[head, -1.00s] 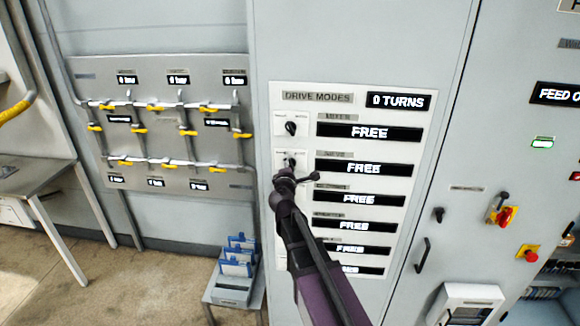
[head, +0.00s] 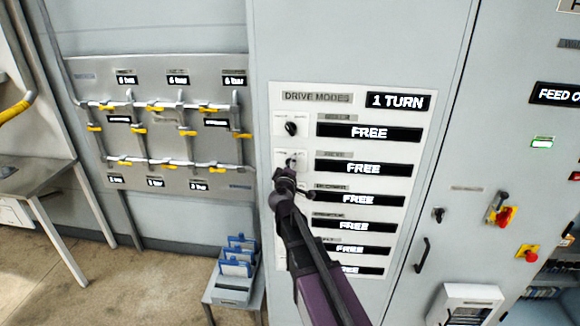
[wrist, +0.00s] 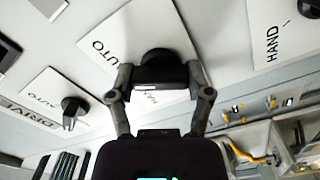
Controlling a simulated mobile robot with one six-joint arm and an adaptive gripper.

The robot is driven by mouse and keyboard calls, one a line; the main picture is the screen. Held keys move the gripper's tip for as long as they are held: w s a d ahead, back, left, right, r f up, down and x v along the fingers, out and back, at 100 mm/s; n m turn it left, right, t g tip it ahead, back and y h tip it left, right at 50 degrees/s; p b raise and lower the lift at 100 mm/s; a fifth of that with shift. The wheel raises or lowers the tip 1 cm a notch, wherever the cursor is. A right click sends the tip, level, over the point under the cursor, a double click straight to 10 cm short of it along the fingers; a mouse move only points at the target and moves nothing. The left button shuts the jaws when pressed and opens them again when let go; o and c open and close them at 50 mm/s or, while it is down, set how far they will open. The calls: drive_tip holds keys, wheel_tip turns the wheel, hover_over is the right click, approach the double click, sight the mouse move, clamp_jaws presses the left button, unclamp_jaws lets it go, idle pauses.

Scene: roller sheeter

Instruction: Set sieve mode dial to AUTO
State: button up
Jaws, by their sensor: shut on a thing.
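The sieve mode dial (head: 292,162) is the black knob on the second white plate of the drive modes panel, mostly covered by my gripper (head: 285,176) in the head view. The display beside it (head: 363,168) reads FREE. In the wrist view, my gripper (wrist: 160,84) is shut on the black dial knob (wrist: 160,62), one finger on each side. The word AUTO is printed on the plate (wrist: 95,45) to the knob's left. Another word below the knob is partly hidden by it and the fingers.
The dial above (head: 291,128) sits close to my gripper; its display also reads FREE. Displays of the lower rows read FREE, and my arm covers their dials. A turn counter (head: 397,101) reads 1 TURN. Yellow-handled pipes (head: 160,130) are on the left wall.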

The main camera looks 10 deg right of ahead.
drive_tip(key=shift+s+m, duration=0.1)
drive_tip(key=shift+m, duration=0.2)
drive_tip(key=o, duration=1.1)
drive_tip(key=shift+o, duration=0.2)
drive_tip(key=v, duration=1.2)
drive_tip(key=shift+d, duration=0.1)
